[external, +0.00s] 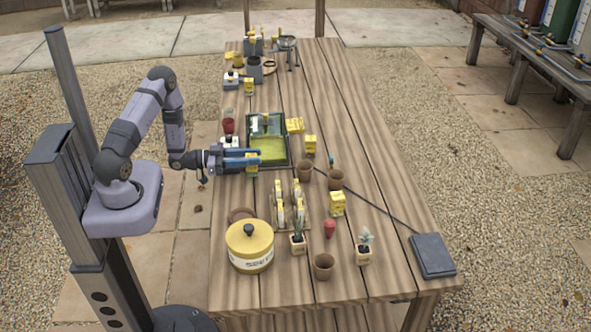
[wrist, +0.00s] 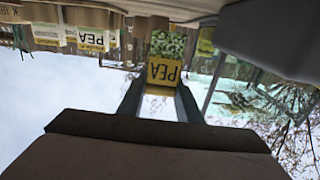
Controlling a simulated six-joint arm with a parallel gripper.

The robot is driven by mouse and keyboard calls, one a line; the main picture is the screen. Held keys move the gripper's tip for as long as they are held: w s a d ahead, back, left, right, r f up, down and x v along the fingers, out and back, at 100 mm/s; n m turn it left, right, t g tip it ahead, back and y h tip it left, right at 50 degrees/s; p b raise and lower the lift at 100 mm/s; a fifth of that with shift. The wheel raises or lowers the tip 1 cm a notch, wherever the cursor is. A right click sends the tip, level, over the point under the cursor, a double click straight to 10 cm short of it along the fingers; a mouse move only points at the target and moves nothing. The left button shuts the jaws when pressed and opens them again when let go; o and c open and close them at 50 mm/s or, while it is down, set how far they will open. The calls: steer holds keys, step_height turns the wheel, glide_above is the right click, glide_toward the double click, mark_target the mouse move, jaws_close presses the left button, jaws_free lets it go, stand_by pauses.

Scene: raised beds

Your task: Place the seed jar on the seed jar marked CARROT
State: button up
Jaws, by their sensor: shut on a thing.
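Other small yellow-labelled jars or boxes stand at the tray's right corner (external: 295,125), right of the tray (external: 310,143) and nearer the front (external: 337,203). Their lettering is too small to read, so I cannot tell which is marked CARROT.
Brown pots (external: 305,171), a rack of packets (external: 290,205), a big yellow tin (external: 250,247) and small plants crowd the front. A dark flat pad (external: 432,256) lies at right. The table's right side is mostly clear.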

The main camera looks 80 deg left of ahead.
steer(key=shift+r, duration=3.85)
